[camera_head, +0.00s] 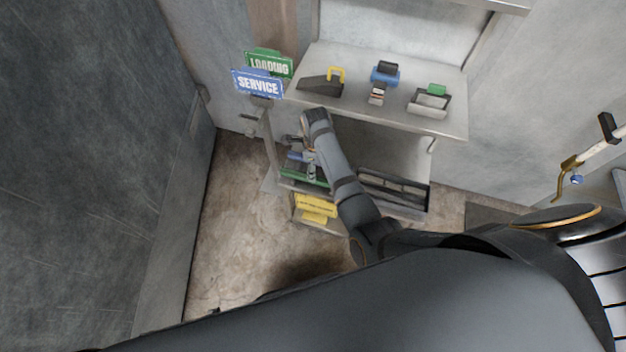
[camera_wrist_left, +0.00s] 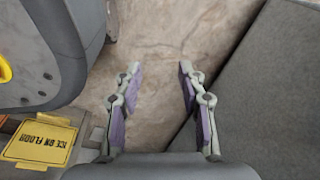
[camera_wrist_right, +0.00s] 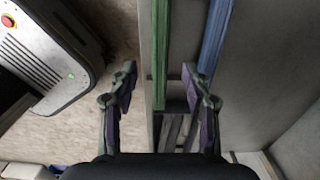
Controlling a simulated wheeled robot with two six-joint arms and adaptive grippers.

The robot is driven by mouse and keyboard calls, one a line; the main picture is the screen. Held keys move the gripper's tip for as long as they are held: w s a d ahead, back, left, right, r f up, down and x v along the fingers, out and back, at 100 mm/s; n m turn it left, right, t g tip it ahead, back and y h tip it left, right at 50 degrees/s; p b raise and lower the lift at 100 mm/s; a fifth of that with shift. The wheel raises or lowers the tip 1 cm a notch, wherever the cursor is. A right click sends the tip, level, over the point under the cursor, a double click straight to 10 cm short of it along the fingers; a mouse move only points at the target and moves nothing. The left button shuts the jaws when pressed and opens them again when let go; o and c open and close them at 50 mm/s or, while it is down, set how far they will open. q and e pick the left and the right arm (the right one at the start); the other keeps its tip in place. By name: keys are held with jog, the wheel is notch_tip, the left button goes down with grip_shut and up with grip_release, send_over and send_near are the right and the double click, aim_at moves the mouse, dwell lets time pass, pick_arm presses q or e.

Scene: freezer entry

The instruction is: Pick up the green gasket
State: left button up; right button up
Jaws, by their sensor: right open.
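The green gasket, a long straight green strip, lies on the lower shelf in the head view (camera_head: 291,173), partly hidden by my right arm. In the right wrist view the green gasket (camera_wrist_right: 160,45) runs up from between the fingertips. My right gripper (camera_wrist_right: 160,78) is open, one finger on each side of the strip's near end; no grip shows, and the height gap is hard to judge. In the head view my right gripper (camera_head: 309,164) is small and unclear over the shelf. My left gripper (camera_wrist_left: 159,68) is open and empty above the floor.
A blue strip (camera_wrist_right: 215,40) lies beside the green one, close to the right finger. The tabletop (camera_head: 350,63) above holds several small items. Blue SERVICE (camera_head: 258,84) and green LOADING (camera_head: 269,65) signs stand at its left. A yellow ice sign (camera_wrist_left: 42,140) is near my left gripper.

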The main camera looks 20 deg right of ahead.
notch_tip(320, 180, down, 6)
jog(key=shift+r+b, duration=0.1)
jog(key=shift+b, duration=0.9)
pick_arm(q)
jog(key=w, duration=0.3)
jog(key=shift+w+d+r, duration=0.15)
jog(key=shift+r, duration=0.2)
pick_arm(e)
jog(key=shift+r, duration=0.1)
grip_shut()
